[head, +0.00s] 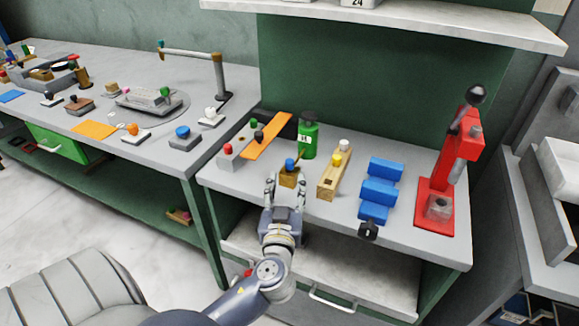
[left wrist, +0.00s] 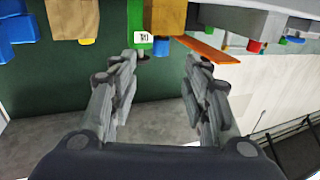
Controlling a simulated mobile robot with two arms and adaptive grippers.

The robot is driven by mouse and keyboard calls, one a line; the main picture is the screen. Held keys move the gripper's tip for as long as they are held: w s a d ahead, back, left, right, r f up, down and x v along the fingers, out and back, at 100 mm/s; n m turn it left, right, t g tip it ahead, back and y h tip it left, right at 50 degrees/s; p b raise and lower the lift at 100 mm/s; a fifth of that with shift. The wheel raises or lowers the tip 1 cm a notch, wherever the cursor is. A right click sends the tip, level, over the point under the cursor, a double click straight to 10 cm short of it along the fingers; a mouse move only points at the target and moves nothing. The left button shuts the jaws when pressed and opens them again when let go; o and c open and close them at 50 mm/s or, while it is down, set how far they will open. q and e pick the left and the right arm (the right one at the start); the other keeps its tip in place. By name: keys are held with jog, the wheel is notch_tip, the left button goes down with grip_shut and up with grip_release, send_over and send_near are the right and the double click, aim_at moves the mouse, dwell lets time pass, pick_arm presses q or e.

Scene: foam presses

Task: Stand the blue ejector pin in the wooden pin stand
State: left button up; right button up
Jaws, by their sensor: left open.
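A blue-topped piece (head: 290,164), which looks like the blue ejector pin, shows at a small wooden block (head: 289,179) near the bench's front edge. Whether it stands in the block or behind it I cannot tell. A longer wooden stand (head: 328,187) to its right bears a yellow-headed pin (head: 337,159) and a white-topped one. My left gripper (head: 285,182) is open and empty, its fingers either side of the small block in the picture. In the left wrist view the open fingers (left wrist: 160,65) have nothing between them; the small block (left wrist: 165,15) is beyond, upside down.
Blue blocks (head: 379,190) and a red press (head: 435,190) stand to the right. A black piece (head: 368,231) is at the front edge. A second bench (head: 200,85) is at left.

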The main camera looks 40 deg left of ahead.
aim_at(289, 164)
pick_arm(q)
jog(key=p+x, duration=0.2)
jog(key=x, duration=0.8)
jog(key=shift+f, duration=0.1)
jog(key=shift+c, duration=0.3)
grip_shut()
